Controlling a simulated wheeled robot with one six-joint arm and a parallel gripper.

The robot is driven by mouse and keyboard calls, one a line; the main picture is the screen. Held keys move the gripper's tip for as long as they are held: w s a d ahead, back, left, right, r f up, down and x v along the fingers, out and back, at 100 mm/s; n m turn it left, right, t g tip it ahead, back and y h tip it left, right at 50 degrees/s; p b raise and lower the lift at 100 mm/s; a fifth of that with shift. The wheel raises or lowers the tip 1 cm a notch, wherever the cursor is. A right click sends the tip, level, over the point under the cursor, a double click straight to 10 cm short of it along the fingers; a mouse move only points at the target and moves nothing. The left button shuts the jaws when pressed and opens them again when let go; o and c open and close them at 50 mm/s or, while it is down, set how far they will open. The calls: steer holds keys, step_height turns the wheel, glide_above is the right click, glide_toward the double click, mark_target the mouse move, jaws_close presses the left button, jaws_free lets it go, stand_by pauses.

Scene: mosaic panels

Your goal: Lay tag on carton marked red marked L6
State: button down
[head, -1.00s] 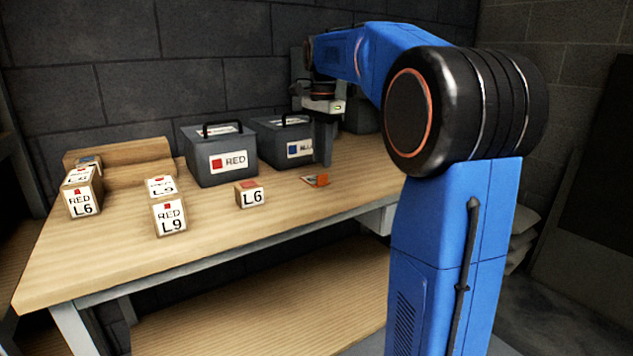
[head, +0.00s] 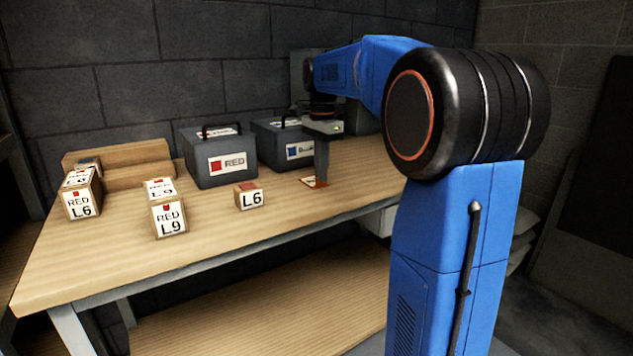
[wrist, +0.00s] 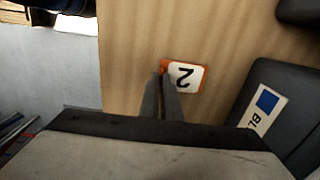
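The tag (head: 312,182), a white card with an orange edge, lies flat on the table; in the wrist view the tag (wrist: 187,77) shows a "2". My gripper (head: 321,184) is down at its edge. In the wrist view my gripper (wrist: 162,76) has its fingers close together with the tag's orange edge at the tips. The carton marked RED L6 (head: 82,200) stands at the left end of the table. A carton marked RED L9 (head: 169,219) stands to its right. A small block marked L6 (head: 249,198) with a reddish top sits mid-table.
A dark case labelled RED (head: 219,167) and a dark case labelled BLUE (head: 284,146) stand at the back, both with handles. The BLUE case (wrist: 268,122) is close right of my gripper in the wrist view. A wooden rack (head: 120,160) is behind the cartons. The table's front middle is clear.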

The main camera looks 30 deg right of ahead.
step_height(320, 180, up, 10)
stand_by(0.6)
